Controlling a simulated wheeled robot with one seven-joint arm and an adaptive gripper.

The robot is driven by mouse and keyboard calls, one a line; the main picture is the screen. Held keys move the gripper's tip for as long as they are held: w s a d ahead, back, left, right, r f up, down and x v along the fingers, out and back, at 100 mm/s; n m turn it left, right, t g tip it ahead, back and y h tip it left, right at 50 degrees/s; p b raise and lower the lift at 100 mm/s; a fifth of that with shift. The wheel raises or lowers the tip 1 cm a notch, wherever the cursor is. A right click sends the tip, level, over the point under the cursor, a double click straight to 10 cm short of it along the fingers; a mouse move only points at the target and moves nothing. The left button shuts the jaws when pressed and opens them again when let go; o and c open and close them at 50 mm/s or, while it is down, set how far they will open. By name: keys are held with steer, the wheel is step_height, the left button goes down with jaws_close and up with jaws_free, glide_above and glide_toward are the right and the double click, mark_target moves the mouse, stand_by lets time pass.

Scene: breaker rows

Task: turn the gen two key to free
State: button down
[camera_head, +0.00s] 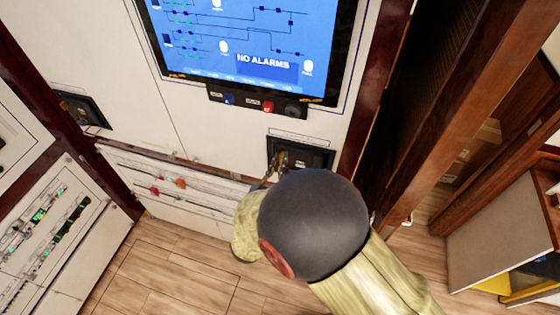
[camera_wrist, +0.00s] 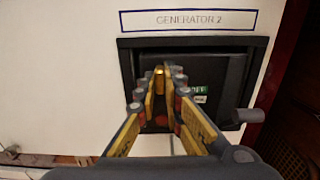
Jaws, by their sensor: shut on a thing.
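The generator two switch panel (camera_wrist: 215,57) is a black recessed box under a label (camera_wrist: 190,20) reading GENERATOR 2. It also shows in the head view (camera_head: 314,152), low on the white wall. My gripper (camera_wrist: 160,88) reaches into the box, its yellow-lined fingers closed together at the tips. A small brass-coloured piece (camera_wrist: 159,70), seemingly the key, shows between the fingertips, which are shut on it. The fingers hide most of the key, so its angle is unclear. Small green and white labels (camera_wrist: 199,92) sit right of the fingers. In the head view my arm covers much of the gripper (camera_head: 280,164).
A blue screen (camera_head: 250,35) reading NO ALARMS is above, with a control strip (camera_head: 258,104) beneath it. Another black box (camera_head: 82,110) is at the left. A dark wooden post (camera_head: 455,110) stands close on the right. Wooden floor (camera_head: 165,255) is clear at lower left.

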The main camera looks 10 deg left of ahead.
steer(key=c, duration=1.9)
jaws_free()
steer(key=s, duration=0.8)
steer(key=s+a, duration=0.1)
steer(key=s, duration=0.3)
